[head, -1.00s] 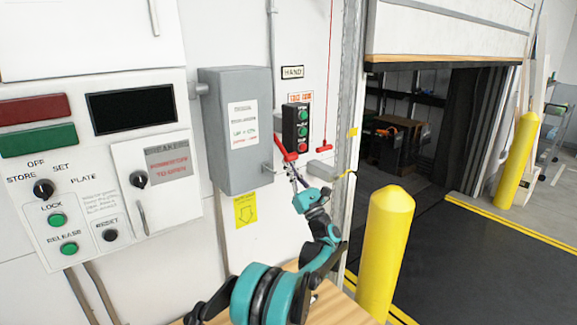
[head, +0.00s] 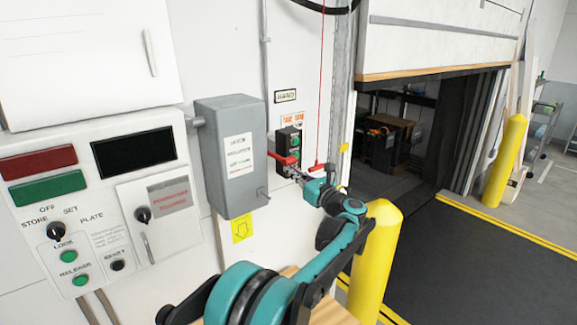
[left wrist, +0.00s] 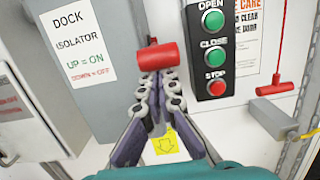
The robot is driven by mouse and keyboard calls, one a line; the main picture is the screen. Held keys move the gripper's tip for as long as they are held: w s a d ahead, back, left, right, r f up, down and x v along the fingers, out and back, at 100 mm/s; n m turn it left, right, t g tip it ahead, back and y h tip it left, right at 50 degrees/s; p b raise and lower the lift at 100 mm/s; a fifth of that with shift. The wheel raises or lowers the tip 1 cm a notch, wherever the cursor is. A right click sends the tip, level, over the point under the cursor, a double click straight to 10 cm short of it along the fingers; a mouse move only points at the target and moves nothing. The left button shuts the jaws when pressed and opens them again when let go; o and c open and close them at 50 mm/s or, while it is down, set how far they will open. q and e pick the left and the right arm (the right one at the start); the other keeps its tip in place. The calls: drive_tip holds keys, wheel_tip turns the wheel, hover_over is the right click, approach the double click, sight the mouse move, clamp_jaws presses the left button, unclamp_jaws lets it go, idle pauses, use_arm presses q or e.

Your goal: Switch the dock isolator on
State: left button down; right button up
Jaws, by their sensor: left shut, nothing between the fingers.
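The grey dock isolator box (head: 231,160) is on the wall, and its label reads "up = on, down = off" in the left wrist view (left wrist: 78,45). Its red lever handle (head: 283,160) sticks out at the box's right side, above a small stub low on that side. My left gripper (head: 295,173) is shut and empty, with its tips just under the handle. In the left wrist view the red handle (left wrist: 157,68) lies across right above the fingertips (left wrist: 159,77), seemingly touching them. The lever's arm is mostly hidden. My right gripper is not in view.
A black button station (left wrist: 213,50) with open, close and stop buttons is close right of the handle. A red pull cord (head: 320,100) hangs beyond it. A control panel (head: 95,200) is at left, and a yellow bollard (head: 374,260) stands at right.

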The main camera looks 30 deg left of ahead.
use_arm(q)
drive_tip(key=r+h+p, duration=0.1)
drive_tip(key=r+p, duration=0.1)
drive_tip(key=p, duration=0.1)
drive_tip(key=r+g+h+p, duration=0.1)
drive_tip(key=r+h+p, duration=0.1)
drive_tip(key=r+p, duration=0.1)
drive_tip(key=r+g+h+p, duration=0.1)
drive_tip(key=r+p, duration=0.2)
drive_tip(key=shift+w+a+h, duration=0.1)
drive_tip(key=shift+a+h, duration=0.2)
drive_tip(key=shift+a, duration=0.05)
drive_tip(key=shift+w+a+r+h+p, duration=0.1)
drive_tip(key=shift+a+r+h+p, duration=0.15)
drive_tip(key=shift+r+p, duration=0.3)
drive_tip(key=shift+w+a+r+p, duration=0.2)
drive_tip(key=shift+r+p, duration=0.25)
drive_tip(key=shift+p, duration=0.2)
drive_tip(key=shift+r, duration=0.15)
